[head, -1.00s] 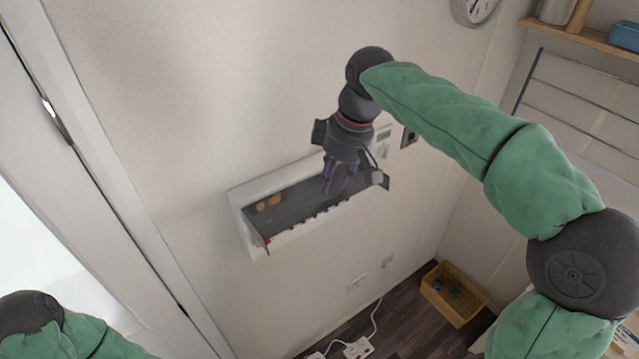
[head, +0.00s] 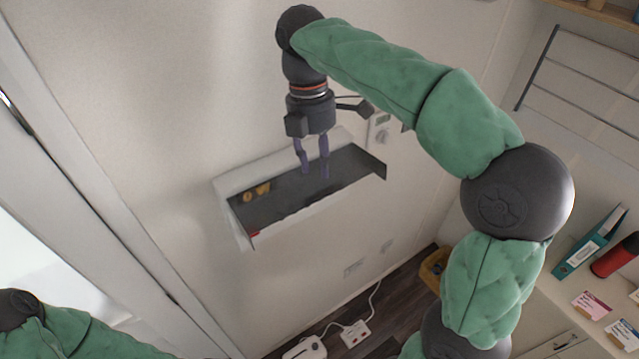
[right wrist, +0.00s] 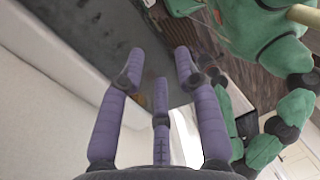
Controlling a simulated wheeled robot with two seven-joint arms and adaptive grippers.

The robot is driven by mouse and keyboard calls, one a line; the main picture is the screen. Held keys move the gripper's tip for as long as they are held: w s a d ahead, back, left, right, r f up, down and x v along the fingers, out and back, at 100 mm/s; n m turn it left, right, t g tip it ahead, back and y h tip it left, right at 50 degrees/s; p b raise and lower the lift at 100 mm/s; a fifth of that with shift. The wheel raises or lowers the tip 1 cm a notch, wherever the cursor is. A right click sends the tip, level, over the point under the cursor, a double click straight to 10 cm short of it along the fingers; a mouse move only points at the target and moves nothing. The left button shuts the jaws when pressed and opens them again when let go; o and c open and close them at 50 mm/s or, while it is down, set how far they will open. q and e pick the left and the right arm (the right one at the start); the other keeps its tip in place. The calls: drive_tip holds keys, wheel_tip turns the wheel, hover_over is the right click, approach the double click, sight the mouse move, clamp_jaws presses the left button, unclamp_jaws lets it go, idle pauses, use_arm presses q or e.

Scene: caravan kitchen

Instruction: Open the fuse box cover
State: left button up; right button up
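The fuse box (head: 222,190) is a white box on the wall, left of centre in the head view. Its dark cover (head: 345,178) stands out from the box, tilted away from the wall, and hides most of the front. My right gripper (head: 312,174) hangs over the cover with its purple fingers pointing down. Its fingers are spread, with nothing between them in the right wrist view (right wrist: 160,75). The dark cover (right wrist: 95,35) fills the upper left there; whether a finger touches it I cannot tell. My left gripper is out of view; only part of that arm shows.
A small wall control (head: 380,133) is right of the fuse box. A door frame (head: 110,180) runs down the left. A power strip (head: 355,334) and a wooden crate (head: 433,268) are on the floor. A counter with a teal binder (head: 592,240) stands at right.

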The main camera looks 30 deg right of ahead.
sight(322, 197)
drive_tip(key=shift+s+d+f, duration=0.1)
drive_tip(key=shift+s+f, duration=0.15)
drive_tip(key=shift+f, duration=1.35)
drive_tip(key=shift+s+f, duration=0.2)
drive_tip(key=shift+f, duration=1.35)
clamp_jaws()
